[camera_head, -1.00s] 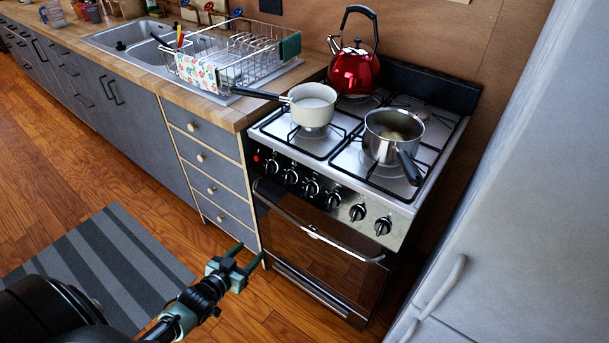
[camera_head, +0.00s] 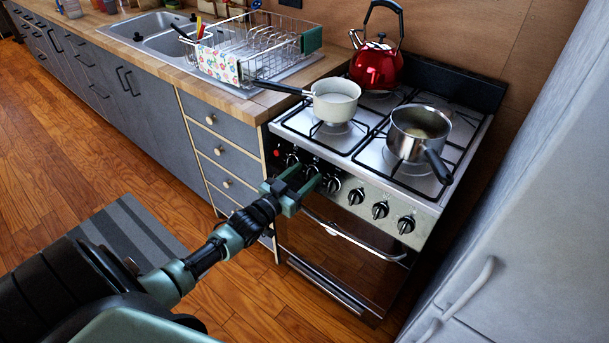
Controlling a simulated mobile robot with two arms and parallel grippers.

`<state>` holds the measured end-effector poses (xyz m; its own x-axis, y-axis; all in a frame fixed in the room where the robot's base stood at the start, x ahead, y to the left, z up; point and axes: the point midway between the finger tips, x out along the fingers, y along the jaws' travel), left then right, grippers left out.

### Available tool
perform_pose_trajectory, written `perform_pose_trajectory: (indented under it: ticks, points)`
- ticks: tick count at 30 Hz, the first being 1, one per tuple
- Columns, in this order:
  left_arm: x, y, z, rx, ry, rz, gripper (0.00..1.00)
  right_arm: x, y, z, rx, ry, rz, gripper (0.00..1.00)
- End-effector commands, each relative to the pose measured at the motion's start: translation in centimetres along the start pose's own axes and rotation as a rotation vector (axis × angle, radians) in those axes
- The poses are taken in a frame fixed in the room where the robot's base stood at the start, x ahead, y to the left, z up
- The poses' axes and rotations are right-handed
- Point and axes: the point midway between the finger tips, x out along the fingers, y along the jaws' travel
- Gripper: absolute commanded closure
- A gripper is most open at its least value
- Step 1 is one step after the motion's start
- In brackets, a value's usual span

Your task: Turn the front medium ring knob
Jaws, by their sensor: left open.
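The stove (camera_head: 450,205) has a front panel with a row of several black knobs and a red light at its left end. My left gripper (camera_head: 308,178) is open in front of the left part of this row. Its fingertips point at the panel and partly cover the second knob from the left (camera_head: 313,166). The leftmost knob (camera_head: 292,157) shows just above the fingers, and the third knob (camera_head: 333,184) shows just to their right. I cannot tell whether the fingers touch a knob, or which knob serves the front medium ring. My right gripper is out of view.
A white pan (camera_head: 335,104), a steel pot (camera_head: 408,147) and a red kettle (camera_head: 376,70) stand on the hob. The oven handle (camera_head: 350,238) runs below the knobs. Drawers (camera_head: 222,150) stand left of the stove, a grey fridge (camera_head: 530,200) at right.

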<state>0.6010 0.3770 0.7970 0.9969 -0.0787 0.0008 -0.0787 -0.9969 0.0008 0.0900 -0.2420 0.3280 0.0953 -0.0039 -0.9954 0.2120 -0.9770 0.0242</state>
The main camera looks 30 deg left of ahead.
Motion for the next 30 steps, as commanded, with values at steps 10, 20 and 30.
perform_pose_trajectory:
  ticks: [10, 20, 30]
  points:
    - [0.2, 0.0, 0.1, 0.0, -0.002, -0.001, 0.62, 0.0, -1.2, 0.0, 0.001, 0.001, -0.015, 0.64]
    - [0.2, 0.0, 0.0, -0.007, -0.001, -0.003, 1.0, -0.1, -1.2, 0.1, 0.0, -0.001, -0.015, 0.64]
    - [0.2, -0.1, -0.2, -0.142, -0.001, -0.049, 1.0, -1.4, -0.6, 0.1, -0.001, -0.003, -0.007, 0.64]
